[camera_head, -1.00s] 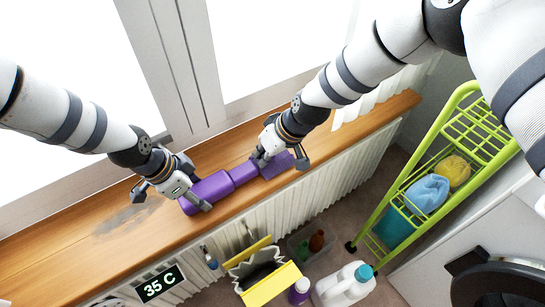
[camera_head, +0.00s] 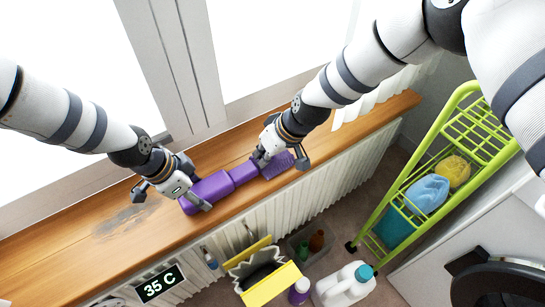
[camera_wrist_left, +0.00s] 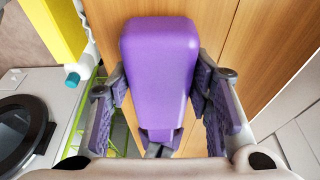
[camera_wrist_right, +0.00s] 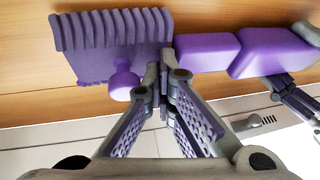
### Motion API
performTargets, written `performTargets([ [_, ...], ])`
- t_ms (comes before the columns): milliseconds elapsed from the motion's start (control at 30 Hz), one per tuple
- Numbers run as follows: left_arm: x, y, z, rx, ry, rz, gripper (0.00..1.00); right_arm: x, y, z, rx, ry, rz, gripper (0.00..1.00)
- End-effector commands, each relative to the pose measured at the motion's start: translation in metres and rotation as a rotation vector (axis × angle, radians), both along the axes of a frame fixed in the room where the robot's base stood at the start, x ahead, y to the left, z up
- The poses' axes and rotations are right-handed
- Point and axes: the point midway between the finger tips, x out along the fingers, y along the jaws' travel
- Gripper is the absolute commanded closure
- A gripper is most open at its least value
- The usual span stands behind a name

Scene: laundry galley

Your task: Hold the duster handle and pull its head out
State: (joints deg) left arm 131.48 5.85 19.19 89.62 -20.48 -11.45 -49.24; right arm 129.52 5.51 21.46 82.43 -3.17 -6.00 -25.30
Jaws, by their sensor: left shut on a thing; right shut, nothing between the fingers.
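The purple duster lies along the wooden sill, with its thick handle (camera_head: 212,189) at the left and its ridged head (camera_head: 279,166) at the right. A narrower neck (camera_wrist_right: 207,51) runs between them. My left gripper (camera_head: 194,188) is shut on the handle; in the left wrist view, its fingers sit on both sides of the handle (camera_wrist_left: 160,60). My right gripper (camera_head: 262,158) is at the head. The right wrist view shows its fingertips (camera_wrist_right: 161,78) together and empty, beside a round purple knob (camera_wrist_right: 125,82) on the edge of the head (camera_wrist_right: 115,35).
The sill (camera_head: 60,255) is bare at the left except for a grey dusty patch (camera_head: 126,217). A white radiator (camera_head: 345,150) is below it. On the floor are a yellow box (camera_head: 270,287), a white jug (camera_head: 345,287) and a grey bin (camera_head: 300,247). A green rack (camera_head: 410,175) stands right.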

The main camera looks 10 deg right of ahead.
Motion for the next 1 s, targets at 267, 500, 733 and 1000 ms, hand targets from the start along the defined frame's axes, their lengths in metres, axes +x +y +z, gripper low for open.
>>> performTargets([
  [267,-0.001,0.000,0.000,0.001,0.002,-0.003,1.00,0.004,-0.006,0.001,-0.001,-0.004,-0.002,1.00],
  [500,-0.001,0.000,0.000,0.001,0.002,-0.003,1.00,0.007,-0.014,0.001,0.000,-0.003,-0.003,1.00],
  [733,-0.001,0.001,0.000,0.002,0.002,-0.003,1.00,0.010,-0.022,0.001,0.000,-0.004,-0.004,1.00],
  [1000,-0.001,0.001,-0.001,0.002,0.003,-0.002,1.00,0.013,-0.030,0.002,-0.001,-0.004,-0.002,1.00],
])
